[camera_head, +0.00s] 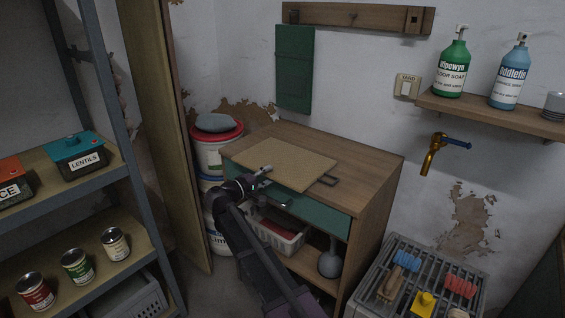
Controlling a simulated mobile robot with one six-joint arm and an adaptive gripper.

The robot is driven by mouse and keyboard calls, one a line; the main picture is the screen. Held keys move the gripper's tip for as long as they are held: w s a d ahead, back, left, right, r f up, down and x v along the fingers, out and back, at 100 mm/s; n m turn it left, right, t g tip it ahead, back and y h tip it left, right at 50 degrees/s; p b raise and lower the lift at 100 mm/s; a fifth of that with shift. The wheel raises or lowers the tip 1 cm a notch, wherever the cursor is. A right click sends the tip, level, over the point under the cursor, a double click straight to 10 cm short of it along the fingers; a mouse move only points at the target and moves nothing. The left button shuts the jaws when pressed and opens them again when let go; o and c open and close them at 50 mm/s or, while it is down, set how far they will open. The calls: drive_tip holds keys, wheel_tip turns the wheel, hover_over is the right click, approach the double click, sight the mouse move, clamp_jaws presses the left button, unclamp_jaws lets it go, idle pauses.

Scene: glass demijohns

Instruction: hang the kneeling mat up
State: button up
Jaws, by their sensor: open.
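A dark green rectangular mat (294,68), which looks like the kneeling mat, hangs upright and flat against the wall. Its top edge is at the left part of a wooden rail (355,17); the hook or peg holding it is too small to make out. My gripper (265,170) is open, low in front of the wooden cabinet (365,155), at the near left edge of a tan board (284,165) on its top. It is well below the mat and apart from it. I cannot tell whether it touches the board.
The cabinet has a green drawer front (315,200) and a white basket (280,235) below. Stacked tubs (214,150) stand to its left. A shelf rack (75,190) is at left. A tap (440,150) and bottle shelf (490,108) are at right, above a drainer (420,275).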

clamp_jaws()
drive_tip(key=shift+r, duration=0.15)
drive_tip(key=shift+r+p, duration=2.4)
drive_tip(key=shift+p, duration=0.15)
